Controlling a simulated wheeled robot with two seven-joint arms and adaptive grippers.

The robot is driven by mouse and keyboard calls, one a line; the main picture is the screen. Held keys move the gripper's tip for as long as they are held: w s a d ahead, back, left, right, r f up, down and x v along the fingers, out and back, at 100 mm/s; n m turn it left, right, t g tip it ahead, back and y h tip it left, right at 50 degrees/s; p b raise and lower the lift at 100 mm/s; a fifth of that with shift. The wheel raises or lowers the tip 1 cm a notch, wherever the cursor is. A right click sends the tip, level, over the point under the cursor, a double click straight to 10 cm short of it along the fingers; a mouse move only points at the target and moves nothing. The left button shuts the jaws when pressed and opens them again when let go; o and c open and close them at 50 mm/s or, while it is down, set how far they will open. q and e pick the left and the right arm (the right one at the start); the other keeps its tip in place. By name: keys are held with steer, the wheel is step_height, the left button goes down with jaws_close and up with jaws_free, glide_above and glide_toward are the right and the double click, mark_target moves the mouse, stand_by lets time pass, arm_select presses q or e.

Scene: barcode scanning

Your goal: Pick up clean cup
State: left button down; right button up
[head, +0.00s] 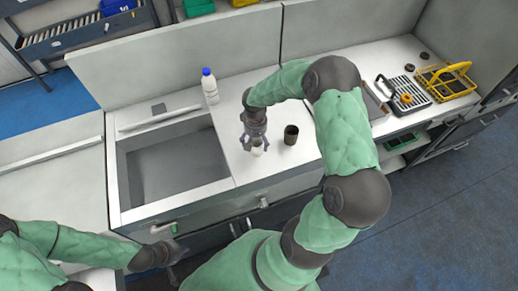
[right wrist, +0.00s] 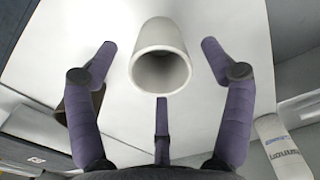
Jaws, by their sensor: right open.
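A small white cup (head: 257,151) stands on the white counter beside the sink. In the right wrist view the white cup (right wrist: 161,36) shows its open mouth, between the spread fingers. My right gripper (head: 253,141) is open and above the cup, with a visible gap between its fingers and the cup in the right wrist view (right wrist: 158,62). A dark brown cup (head: 291,135) stands just right of it; it is partly hidden behind a finger in the right wrist view (right wrist: 97,100). My left gripper (head: 176,258) is low at the left, in front of the counter; its finger opening is unclear.
A white bottle with a blue cap (head: 210,88) stands behind the sink edge. The empty sink (head: 175,165) lies left of the cups. A black-and-white rack (head: 403,93) and a yellow-handled basket (head: 447,82) stand at the right. The counter between the bottle and cups is mostly clear.

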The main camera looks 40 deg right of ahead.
mark_target(256, 146)
step_height(256, 146, down, 4)
steer(key=shift+s+f, duration=0.1)
steer(key=shift+f, duration=0.05)
steer(key=c, duration=1.3)
